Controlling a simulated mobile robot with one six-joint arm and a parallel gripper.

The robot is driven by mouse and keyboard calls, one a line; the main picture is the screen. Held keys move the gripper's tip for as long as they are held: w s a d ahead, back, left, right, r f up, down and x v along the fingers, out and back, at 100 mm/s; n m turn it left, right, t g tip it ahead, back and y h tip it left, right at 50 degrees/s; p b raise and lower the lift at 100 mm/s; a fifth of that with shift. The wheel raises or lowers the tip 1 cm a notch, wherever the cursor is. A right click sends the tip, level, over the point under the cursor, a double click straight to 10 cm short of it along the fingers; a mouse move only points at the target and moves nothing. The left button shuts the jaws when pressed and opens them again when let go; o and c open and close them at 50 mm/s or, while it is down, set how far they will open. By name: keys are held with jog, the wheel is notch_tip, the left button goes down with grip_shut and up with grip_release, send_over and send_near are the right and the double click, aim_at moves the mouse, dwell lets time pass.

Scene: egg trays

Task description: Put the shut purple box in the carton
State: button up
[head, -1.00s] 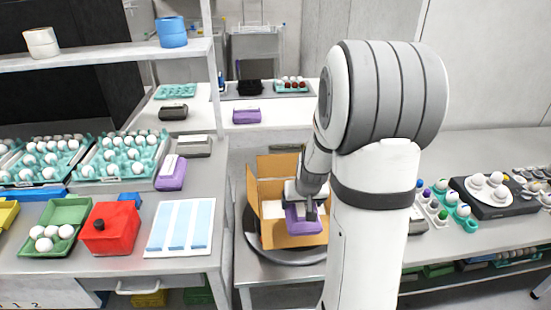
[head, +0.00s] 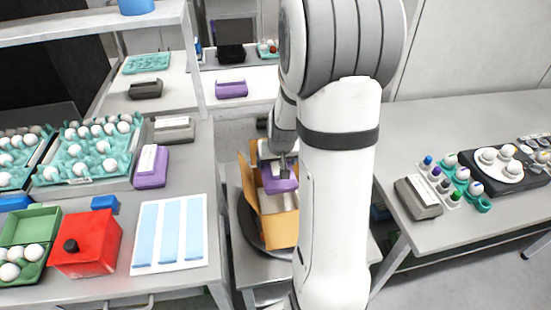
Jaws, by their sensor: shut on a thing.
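A shut purple box (head: 280,181) is held in my gripper (head: 280,163), which is shut on it. The box is over or inside the opening of the open cardboard carton (head: 283,231); I cannot tell how deep it is. The carton stands on a dark round plate (head: 246,232) on a low grey table, with its left flap folded outward. My arm hides the carton's right side. Other purple boxes sit on the left table (head: 151,167) and on the back shelf (head: 231,89).
The left table holds teal egg trays (head: 92,150), a red box (head: 88,244), a green egg box (head: 28,245) and a white sheet with blue strips (head: 170,233). A grey box (head: 418,198) and a black device (head: 497,170) stand on the right table.

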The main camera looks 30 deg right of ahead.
notch_tip(320, 180, down, 4)
jog(key=shift+s+d+r+b, duration=0.1)
jog(key=shift+d+r+b, duration=0.1)
jog(key=shift+b, duration=0.85)
notch_tip(320, 180, down, 10)
jog(key=b, duration=0.9)
jog(key=shift+r, duration=0.25)
jog(key=shift+f+b, duration=0.5)
jog(key=shift+b, duration=0.1)
jog(key=o, duration=1.1)
jog(key=shift+c, duration=0.2)
jog(key=shift+a, duration=0.1)
jog(key=p+v, duration=0.1)
jog(key=v, duration=0.7)
jog(key=shift+s+f, duration=0.1)
